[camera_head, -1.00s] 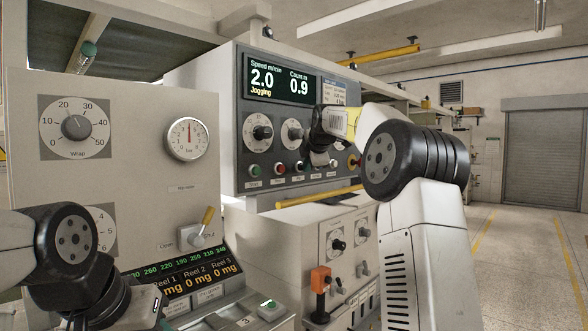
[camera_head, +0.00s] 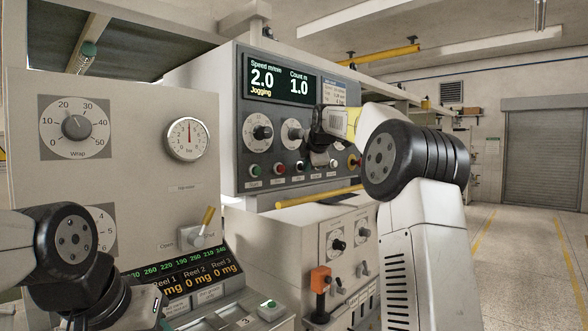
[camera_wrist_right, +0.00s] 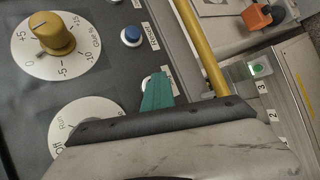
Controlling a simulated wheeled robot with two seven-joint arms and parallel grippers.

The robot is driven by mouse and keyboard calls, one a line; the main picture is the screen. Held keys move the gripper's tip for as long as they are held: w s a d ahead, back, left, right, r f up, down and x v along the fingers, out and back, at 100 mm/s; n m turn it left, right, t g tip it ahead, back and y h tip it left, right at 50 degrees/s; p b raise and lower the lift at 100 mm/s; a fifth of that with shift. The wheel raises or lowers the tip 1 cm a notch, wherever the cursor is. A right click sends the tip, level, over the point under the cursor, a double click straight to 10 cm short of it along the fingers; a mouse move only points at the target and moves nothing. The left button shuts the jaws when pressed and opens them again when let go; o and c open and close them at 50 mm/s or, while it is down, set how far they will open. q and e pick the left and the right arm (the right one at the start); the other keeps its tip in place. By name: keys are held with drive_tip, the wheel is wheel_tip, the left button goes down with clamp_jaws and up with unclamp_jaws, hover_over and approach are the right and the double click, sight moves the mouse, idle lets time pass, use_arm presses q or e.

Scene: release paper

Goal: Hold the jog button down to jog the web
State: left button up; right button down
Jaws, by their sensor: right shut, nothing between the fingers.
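The control panel (camera_head: 240,185) has a row of buttons under its display (camera_head: 285,80), which reads speed 2.0, count 1.0 and "Jogging". My right gripper (camera_head: 318,160) is at this row, shut and empty. In the right wrist view its teal fingertips (camera_wrist_right: 157,92) lie over a pale button (camera_wrist_right: 147,83), mostly hidden, with its label partly covered. The fingertips appear to press on it. In the head view the gripper hides that button. My left arm is at the lower left; its fingers do not show clearly.
A yellow bar (camera_head: 318,196) runs just below the button row, close to my right gripper. A blue button (camera_wrist_right: 131,36) and a yellow-knobbed dial (camera_wrist_right: 52,34) are nearby. An orange-topped lever (camera_head: 320,280) stands lower down. The floor at right is clear.

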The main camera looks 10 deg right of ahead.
drive_tip(key=shift+s, duration=0.1)
idle(0.4)
drive_tip(key=shift+s+d, duration=0.5)
drive_tip(key=shift+s, duration=0.2)
drive_tip(key=shift+s+d, duration=0.8)
drive_tip(key=shift+s, duration=0.15)
drive_tip(key=shift+s+d, duration=0.75)
drive_tip(key=shift+s, duration=0.2)
idle(0.4)
